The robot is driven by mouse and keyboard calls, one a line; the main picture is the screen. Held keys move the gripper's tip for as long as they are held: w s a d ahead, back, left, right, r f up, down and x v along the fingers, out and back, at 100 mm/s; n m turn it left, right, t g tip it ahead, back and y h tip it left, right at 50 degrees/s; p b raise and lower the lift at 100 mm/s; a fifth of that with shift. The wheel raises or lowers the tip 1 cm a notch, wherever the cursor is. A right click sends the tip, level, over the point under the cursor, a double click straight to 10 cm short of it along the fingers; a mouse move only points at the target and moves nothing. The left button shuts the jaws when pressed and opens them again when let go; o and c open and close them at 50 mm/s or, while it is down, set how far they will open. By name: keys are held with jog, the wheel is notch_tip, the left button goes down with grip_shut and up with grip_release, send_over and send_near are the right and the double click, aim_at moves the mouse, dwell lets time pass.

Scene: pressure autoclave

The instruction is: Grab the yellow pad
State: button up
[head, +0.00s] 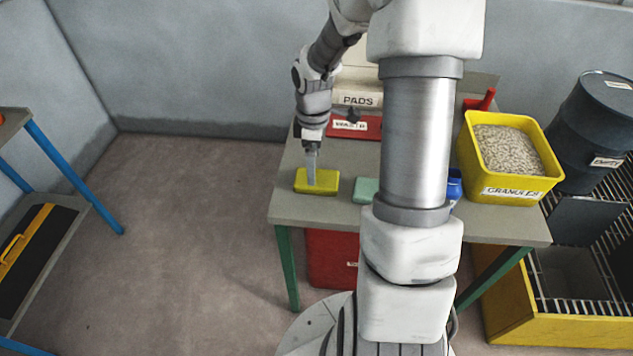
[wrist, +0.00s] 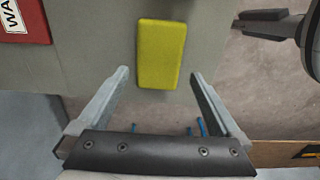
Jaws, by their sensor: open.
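The yellow pad (head: 317,182) lies flat near the left edge of the grey-green table (head: 490,229) in the head view. It also shows in the wrist view as a yellow block (wrist: 162,54), just beyond and between the fingertips. My gripper (head: 311,180) is above the pad in the head view, pointing down. In the wrist view my gripper (wrist: 160,72) is open and empty, with one finger to each side of the pad's line. I cannot tell how high the fingertips are above the pad.
A green pad (head: 366,190) lies to the right of the yellow one, partly behind my arm. A red box labelled WASTE (head: 356,127) and a PADS box (head: 357,98) stand behind. A yellow GRANULES bin (head: 512,190) is at right. Open floor lies left of the table.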

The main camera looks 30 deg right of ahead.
aim_at(317, 182)
jog(key=f, duration=0.3)
jog(key=f+b, duration=0.1)
jog(key=f, duration=0.1)
jog(key=shift+d, duration=0.3)
jog(key=c, duration=1.1)
jog(key=shift+r, duration=0.15)
